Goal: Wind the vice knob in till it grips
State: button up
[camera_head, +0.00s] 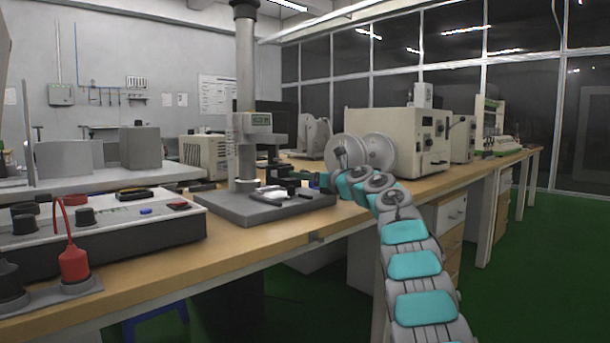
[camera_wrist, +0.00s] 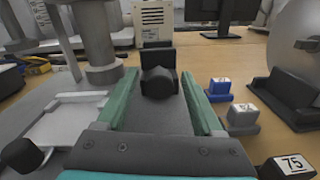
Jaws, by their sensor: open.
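The small dark vice (camera_head: 283,176) stands on the grey base of the test stand in the head view. In the wrist view its black body (camera_wrist: 158,57) faces me, with the round black knob (camera_wrist: 158,83) in front. My gripper (camera_wrist: 158,76) is open, its two green fingers to the left and right of the knob. Gaps show between the fingers and the knob, and no contact is visible. In the head view my gripper (camera_head: 315,181) is small and reaches in from the right, so its fingers are hard to make out.
The test stand column (camera_head: 246,90) rises left of the vice. A white tray (camera_wrist: 65,125) lies left of my fingers. A blue block (camera_wrist: 219,90), a grey block (camera_wrist: 243,116) and a black stand (camera_wrist: 285,100) sit close on the right. Spools (camera_head: 377,152) stand behind my arm.

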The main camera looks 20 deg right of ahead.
grip_shut()
dwell(0.5)
